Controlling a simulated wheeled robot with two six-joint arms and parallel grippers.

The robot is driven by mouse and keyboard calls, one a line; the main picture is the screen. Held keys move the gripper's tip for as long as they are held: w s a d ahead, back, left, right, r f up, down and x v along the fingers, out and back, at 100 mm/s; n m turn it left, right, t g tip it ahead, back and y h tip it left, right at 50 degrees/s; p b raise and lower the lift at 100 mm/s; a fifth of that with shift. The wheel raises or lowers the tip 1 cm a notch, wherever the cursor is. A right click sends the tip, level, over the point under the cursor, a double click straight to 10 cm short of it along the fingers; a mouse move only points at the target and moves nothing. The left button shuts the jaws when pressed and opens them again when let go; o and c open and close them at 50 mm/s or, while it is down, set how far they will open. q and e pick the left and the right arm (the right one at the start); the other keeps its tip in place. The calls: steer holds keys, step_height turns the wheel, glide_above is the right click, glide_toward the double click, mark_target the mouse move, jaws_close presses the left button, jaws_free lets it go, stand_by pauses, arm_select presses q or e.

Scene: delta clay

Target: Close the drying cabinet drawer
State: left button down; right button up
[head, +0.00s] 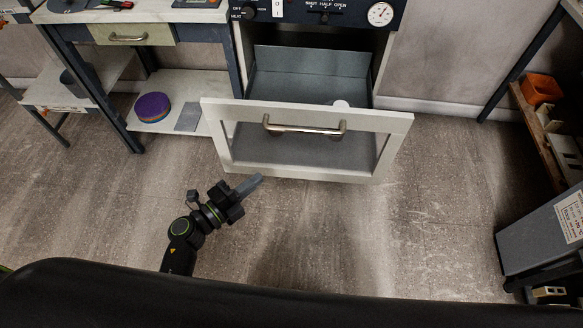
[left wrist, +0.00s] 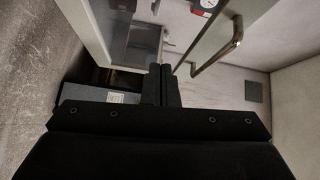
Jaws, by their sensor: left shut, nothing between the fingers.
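The drying cabinet (head: 315,14) has a dark control panel with knobs and a dial. Its drawer (head: 305,168) is pulled out, with a pale frame front and a metal bar handle (head: 304,130). My right gripper is not in view.
A workbench with a small drawer (head: 130,33) stands left of the cabinet; purple discs (head: 152,107) lie on its lower shelf. A grey bin (head: 545,235) and a wooden shelf with an orange box (head: 541,89) stand at the right. The floor before the drawer is clear.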

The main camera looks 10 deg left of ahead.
arm_select(q)
steer(key=d+m+h, duration=0.1)
steer(key=m, duration=0.1)
glide_toward(303, 141)
steer(key=shift+g, duration=0.4)
steer(key=shift+b+x, duration=0.45)
steer(key=shift+x, duration=2.5)
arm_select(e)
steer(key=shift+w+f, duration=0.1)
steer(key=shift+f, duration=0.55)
arm_select(q)
steer(key=shift+w+a+r, duration=0.1)
steer(key=shift+w+r, duration=0.05)
